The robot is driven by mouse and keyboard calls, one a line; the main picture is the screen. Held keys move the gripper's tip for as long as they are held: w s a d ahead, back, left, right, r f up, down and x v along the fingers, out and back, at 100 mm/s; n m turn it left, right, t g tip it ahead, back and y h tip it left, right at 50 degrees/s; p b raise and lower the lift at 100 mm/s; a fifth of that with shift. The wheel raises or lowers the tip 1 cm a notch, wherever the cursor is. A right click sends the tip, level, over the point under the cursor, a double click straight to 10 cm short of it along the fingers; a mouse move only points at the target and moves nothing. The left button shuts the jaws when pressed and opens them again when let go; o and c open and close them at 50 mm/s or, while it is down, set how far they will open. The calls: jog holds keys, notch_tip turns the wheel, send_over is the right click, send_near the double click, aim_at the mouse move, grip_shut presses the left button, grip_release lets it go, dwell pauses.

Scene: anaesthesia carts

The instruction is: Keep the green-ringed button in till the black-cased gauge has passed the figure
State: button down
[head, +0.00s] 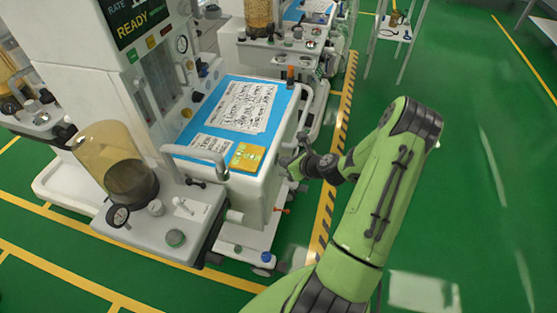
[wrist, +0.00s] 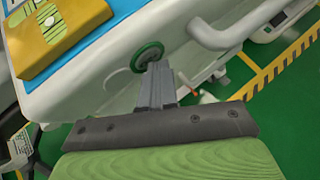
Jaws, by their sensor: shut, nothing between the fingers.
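The green-ringed button (wrist: 147,50) is on the pale side wall of the cart in the wrist view; its lower part is hidden behind my fingers. My gripper (wrist: 157,70) is shut and empty, its tips over the button's face. I cannot tell whether they press it or stop just short. In the head view my gripper (head: 291,160) is at the cart's right side, and the button is hidden there. A dark-rimmed gauge (head: 118,216) sits on the cart's front left shelf, with its reading too small to make out. Another round gauge (head: 182,44) is on the upright panel.
The cart's blue top (head: 214,99) carries printed sheets and a yellow box (head: 247,156). A grey rail (head: 196,158) runs along its front edge. Green floor is clear to the right.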

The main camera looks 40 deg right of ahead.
dwell(0.8)
jog(key=shift+s+d, duration=0.5)
jog(key=shift+s, duration=0.15)
jog(key=s+d, duration=0.1)
jog(key=s, duration=0.1)
jog(key=s+d, duration=0.2)
jog(key=shift+p, duration=0.35)
